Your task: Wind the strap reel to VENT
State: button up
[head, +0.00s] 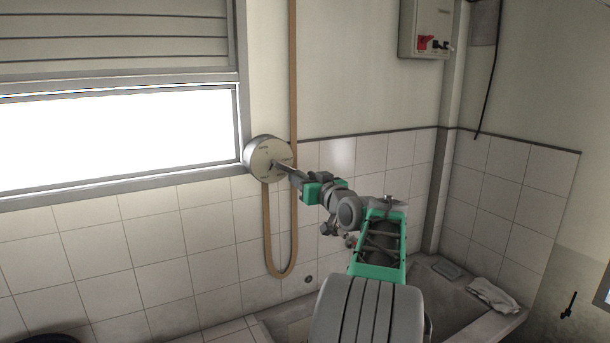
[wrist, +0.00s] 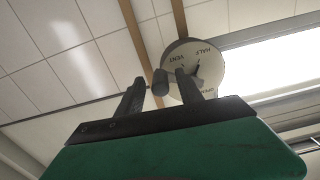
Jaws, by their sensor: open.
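The strap reel (head: 260,152) is a round pale disc on the wall at the right edge of the window. In the wrist view its face (wrist: 207,57) carries the words HALF, VENT and OPEN, with a dark pointed piece at its centre. A dark cylindrical knob (wrist: 160,83) shows between the two fingers of my gripper (wrist: 160,78), with gaps on both sides. My gripper is open, close in front of the reel; its fingers partly cover the disc's lower edge. In the head view my gripper (head: 284,168) overlaps the reel's lower right, and the contact there is unclear.
A tan strap (head: 293,75) runs down the wall past the reel and loops below it. The shutter (head: 115,35) hangs partly down over the bright window. A red-switched box (head: 425,28) is at upper right. A concrete tub (head: 440,300) with a cloth (head: 493,295) lies below.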

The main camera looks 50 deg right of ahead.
jog(key=shift+c, duration=0.4)
grip_shut()
jog(key=shift+d, duration=0.1)
dwell(0.9)
